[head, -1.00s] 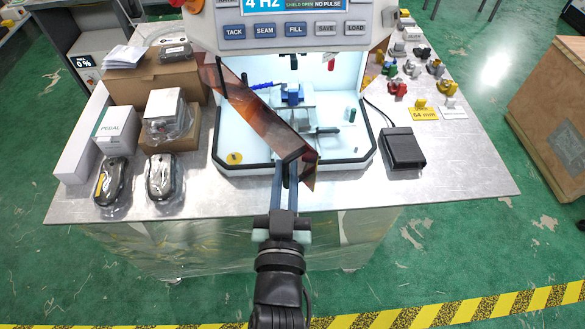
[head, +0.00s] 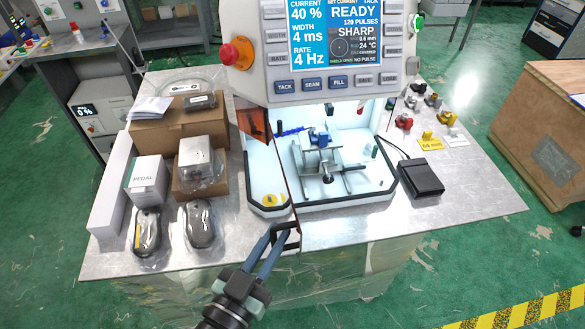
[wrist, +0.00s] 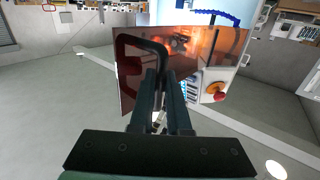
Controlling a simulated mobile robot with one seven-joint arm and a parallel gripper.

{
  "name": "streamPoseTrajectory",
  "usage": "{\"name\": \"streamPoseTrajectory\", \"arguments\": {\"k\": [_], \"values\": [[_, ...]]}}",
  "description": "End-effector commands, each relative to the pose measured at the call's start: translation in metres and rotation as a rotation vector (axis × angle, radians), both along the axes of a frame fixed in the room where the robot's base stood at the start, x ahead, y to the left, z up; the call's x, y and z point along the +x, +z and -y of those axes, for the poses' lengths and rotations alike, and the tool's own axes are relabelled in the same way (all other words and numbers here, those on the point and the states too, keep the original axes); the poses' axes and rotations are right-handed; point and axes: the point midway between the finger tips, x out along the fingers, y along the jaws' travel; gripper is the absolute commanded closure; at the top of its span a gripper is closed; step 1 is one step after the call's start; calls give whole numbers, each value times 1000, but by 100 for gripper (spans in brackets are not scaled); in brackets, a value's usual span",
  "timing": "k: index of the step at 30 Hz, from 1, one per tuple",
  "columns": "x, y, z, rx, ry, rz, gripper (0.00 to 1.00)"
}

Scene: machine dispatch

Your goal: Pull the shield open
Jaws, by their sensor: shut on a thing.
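The shield is an amber see-through panel (head: 254,122) at the left of the welder's white chamber (head: 345,192). In the head view it is nearly edge-on and reaches out towards me, leaving the chamber front uncovered. In the wrist view the shield (wrist: 205,58) fills the upper middle. Its black bar handle (wrist: 133,42) shows there too. My gripper (head: 284,232) is shut on the handle at the shield's near end, by the table's front edge. The fingers (wrist: 163,80) hide part of the handle in the wrist view.
The machine's panel (head: 350,50) hangs over the chamber and its screen reads "SHIELD OPEN NO PULSE". Boxes, one marked PEDAL (head: 146,184), and bagged devices (head: 199,222) crowd the table to the left. A black pedal (head: 421,177) lies to the right.

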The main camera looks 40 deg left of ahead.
Motion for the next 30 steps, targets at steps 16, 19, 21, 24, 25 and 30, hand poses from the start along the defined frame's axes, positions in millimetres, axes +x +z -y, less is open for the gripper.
{"name": "streamPoseTrajectory", "arguments": {"k": [16,19,21,24,25,30], "values": [[-21,2,-27,0,29,4,100],[-21,1,-27,0,29,4,100],[-21,1,-27,0,29,4,100],[-21,1,-27,0,29,4,100],[-21,1,-27,0,29,4,100],[-21,1,-27,0,28,3,73]]}}
